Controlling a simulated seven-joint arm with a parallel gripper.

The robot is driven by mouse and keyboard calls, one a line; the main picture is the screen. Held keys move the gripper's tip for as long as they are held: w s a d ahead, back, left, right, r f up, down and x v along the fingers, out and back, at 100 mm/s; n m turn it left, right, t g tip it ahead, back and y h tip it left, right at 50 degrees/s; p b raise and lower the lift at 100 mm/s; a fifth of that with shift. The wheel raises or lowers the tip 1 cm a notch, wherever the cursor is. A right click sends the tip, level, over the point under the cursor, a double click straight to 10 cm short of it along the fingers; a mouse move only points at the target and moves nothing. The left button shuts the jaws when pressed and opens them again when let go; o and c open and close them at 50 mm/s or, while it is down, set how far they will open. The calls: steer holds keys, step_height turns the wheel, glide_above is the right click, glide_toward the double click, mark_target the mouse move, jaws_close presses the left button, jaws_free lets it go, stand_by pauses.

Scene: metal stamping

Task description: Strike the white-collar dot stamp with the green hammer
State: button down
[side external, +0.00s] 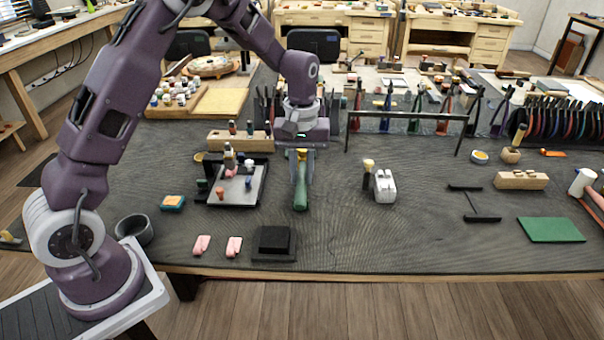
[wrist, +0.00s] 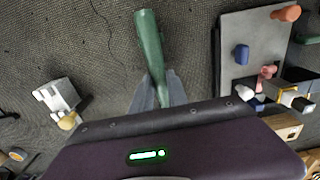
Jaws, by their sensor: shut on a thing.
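My gripper (side external: 302,176) is shut on the green hammer (side external: 301,197) and also shows in the wrist view (wrist: 158,84). The green handle points toward the front of the table; it shows in the wrist view (wrist: 149,38). A brassy part shows between the fingers; the rest of the head is hidden. Left of the gripper, a metal plate (side external: 234,196) on a black base carries small coloured pieces, also seen in the wrist view (wrist: 259,28). A small white-banded piece (side external: 248,164) stands there, perhaps the white-collar dot stamp; I cannot tell its tip.
A white block (side external: 385,186) with a yellow-topped tool beside it stands right of the gripper. A wooden holder (side external: 222,140) is behind the plate. A black block (side external: 274,241) and pink pieces (side external: 234,247) lie in front. A plier rack (side external: 400,118) crosses the back.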

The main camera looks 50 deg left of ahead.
mark_target(301, 176)
steer(key=shift+r, duration=3.55)
steer(key=s+a+r+n+y, duration=0.2)
steer(key=s+a+r+n, duration=0.2)
steer(key=s+a+r, duration=0.4)
steer(key=s+r, duration=0.3)
steer(key=r, duration=0.1)
steer(key=shift+s+a+r+n+t, duration=0.3)
steer(key=shift+s+a+r+t, duration=0.05)
steer(key=shift+s+r+t, duration=0.05)
steer(key=shift+f, duration=2)
